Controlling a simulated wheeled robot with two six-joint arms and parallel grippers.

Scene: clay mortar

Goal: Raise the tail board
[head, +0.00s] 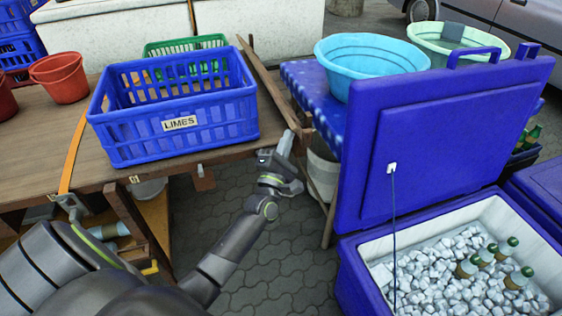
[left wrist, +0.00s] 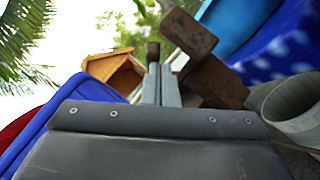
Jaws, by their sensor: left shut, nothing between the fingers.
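A brown wooden board (head: 268,82), which looks like the tail board, runs along the right end of the wooden cart bed (head: 50,138). I see it nearly edge-on and cannot tell its exact tilt. My left gripper (head: 286,143) is shut and empty, its fingers pointing up near the board's near end. In the left wrist view the shut fingers (left wrist: 161,84) stand in front of rusty brown parts (left wrist: 188,32) at the board's end. I cannot tell whether they touch. My right gripper is in neither view.
A blue crate marked LIMES (head: 175,120) stands on the cart, left of my gripper. To the right are a cyan basin (head: 370,62) on a spotted blue cloth and an open blue cooler lid (head: 440,140) above ice and bottles. Paved floor (head: 275,260) shows between.

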